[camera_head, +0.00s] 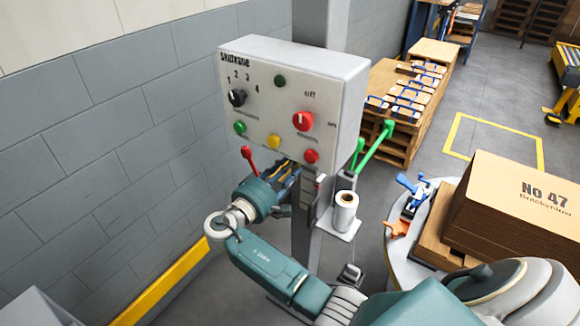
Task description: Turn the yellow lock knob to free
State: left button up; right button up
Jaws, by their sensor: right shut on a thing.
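My right gripper (287,172) is just below the grey control box, with its arm coming in from the lower right. Its fingers are closed on a small yellow part, which I take to be the yellow lock knob (284,167). The fingers and wrist hide most of it, so its turn position cannot be read. A separate round yellow button (273,142) sits on the face of the control box (345,85), just above the gripper. My left gripper is not in view.
The box carries a black selector (237,98), a red rotary switch (302,121) and other buttons. A red lever (249,157) and a green lever (375,146) stand close by. A white roll (345,212) sits on a shelf right of the gripper. Boxes (520,205) stand at right.

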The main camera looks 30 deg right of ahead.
jog(key=o, duration=1.2)
jog(key=shift+c, duration=0.2)
jog(key=shift+s, duration=0.1)
jog(key=v, duration=1.2)
